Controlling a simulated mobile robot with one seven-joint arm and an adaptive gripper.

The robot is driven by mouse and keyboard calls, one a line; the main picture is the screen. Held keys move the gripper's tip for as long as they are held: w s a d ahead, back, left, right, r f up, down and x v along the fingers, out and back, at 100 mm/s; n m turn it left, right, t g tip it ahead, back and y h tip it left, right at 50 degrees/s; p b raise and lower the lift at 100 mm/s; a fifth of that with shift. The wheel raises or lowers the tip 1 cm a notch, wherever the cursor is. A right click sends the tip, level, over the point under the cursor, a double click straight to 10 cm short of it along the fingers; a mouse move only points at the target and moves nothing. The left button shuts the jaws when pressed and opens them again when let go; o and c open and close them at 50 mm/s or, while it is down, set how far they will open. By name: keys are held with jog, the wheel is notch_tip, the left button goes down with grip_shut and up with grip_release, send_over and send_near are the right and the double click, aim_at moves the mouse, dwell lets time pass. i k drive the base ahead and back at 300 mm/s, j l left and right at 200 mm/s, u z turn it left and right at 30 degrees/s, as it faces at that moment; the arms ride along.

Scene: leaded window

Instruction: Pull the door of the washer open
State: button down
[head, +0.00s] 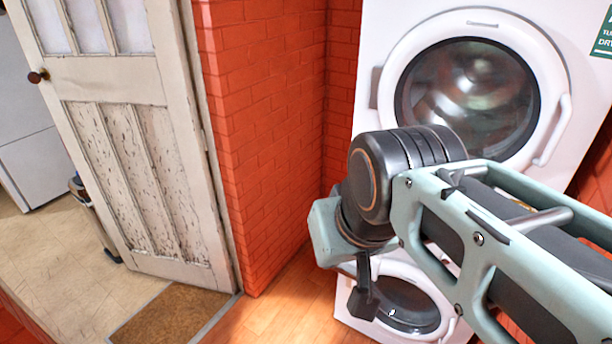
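Two white front-loading machines are stacked. The lower one, the washer (352,322), is partly hidden behind my arm. Its round door (408,308) has dark glass in a white ring and looks shut. A white handle (449,329) shows at the door's right edge, partly covered by my arm. My gripper (363,302) hangs down in front of the left part of the washer door, left of the handle. Its dark finger parts are seen from above and behind. Whether they are open or shut is not clear, and no held object shows.
The upper machine (375,50) has a round glass door with a white handle (556,130) on its right. A red brick wall (265,120) stands to the left. Further left is a worn white door (150,180) by a brown mat (170,315). Wooden floor (290,310) lies clear before the wall.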

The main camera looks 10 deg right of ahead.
aim_at(444, 327)
jog(key=z, duration=1.2)
